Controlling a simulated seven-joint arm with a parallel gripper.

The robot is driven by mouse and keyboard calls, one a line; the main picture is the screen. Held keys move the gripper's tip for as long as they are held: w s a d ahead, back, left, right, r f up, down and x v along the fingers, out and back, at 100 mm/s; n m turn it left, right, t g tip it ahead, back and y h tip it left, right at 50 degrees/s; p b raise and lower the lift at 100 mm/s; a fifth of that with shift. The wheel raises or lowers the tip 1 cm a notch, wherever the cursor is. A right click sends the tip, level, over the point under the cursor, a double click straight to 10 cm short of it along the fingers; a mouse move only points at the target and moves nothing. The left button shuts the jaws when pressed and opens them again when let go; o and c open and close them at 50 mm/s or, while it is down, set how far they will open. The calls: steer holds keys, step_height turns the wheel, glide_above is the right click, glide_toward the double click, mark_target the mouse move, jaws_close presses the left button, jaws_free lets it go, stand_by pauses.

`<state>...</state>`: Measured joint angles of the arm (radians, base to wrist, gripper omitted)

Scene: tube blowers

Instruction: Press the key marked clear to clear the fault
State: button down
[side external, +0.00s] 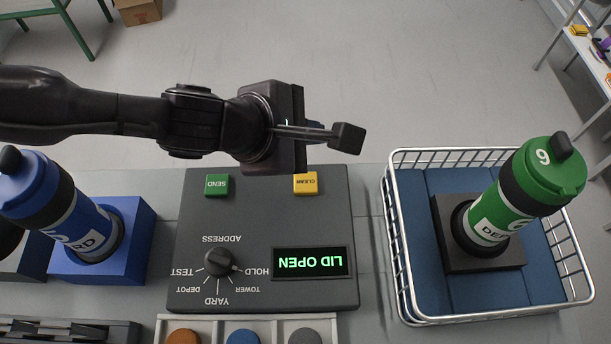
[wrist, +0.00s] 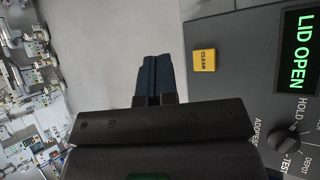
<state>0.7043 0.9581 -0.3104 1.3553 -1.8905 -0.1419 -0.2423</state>
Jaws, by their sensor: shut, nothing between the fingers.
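The yellow key marked CLEAR (side external: 306,184) sits at the upper right of the dark control panel (side external: 200,260), and it also shows in the wrist view (wrist: 204,60). The panel's display (side external: 310,263) reads LID OPEN in green letters. It appears in the wrist view (wrist: 300,50) too. A green SEND key (side external: 217,185) is at the panel's upper left. My gripper (wrist: 153,60) is shut and empty. In the wrist view its fingertips are left of the yellow key, apart from it. In the side view my gripper hangs above the panel's far edge; its fingertips are hard to make out there.
A rotary dial (side external: 218,262) is on the panel. A blue-capped carrier (side external: 40,190) stands in a blue block at left. A wire basket (side external: 398,250) at right holds a green carrier (side external: 520,190). Round coloured pads (side external: 242,337) lie in front.

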mark_target(306, 185)
stand_by(0.3)
steer(key=shift+f, duration=4.35)
steer(key=shift+f, duration=0.1)
steer(key=shift+f, duration=0.35)
steer(key=shift+f, duration=0.45)
steer(key=shift+r, duration=0.85)
steer(key=shift+r, duration=2.55)
